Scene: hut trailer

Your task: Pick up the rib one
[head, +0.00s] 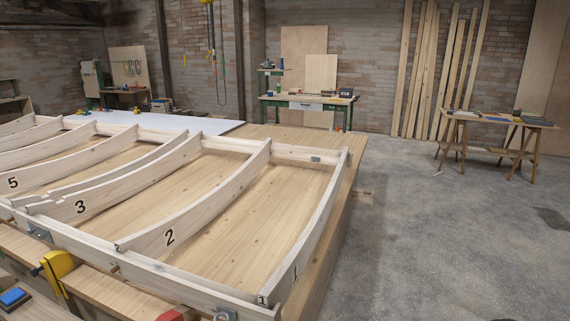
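Rib one (323,212) is a long, pale, curved wooden board marked "1". It stands on edge at the right end of the wooden frame (150,272). Its near end meets the front rail, where another small "1" is marked, and its far end reaches the back rail. Rib two (205,204), marked "2", stands to its left, with rib three (130,184) and a rib marked "5" (60,168) further left. Neither of my grippers is in view.
A yellow clamp-like object (60,274) sits at the front left, and a blue object (14,297) lies at the lower left corner. The concrete floor (430,240) right of the frame is mostly clear. A trestle table (500,121) and a green workbench (307,99) stand further back.

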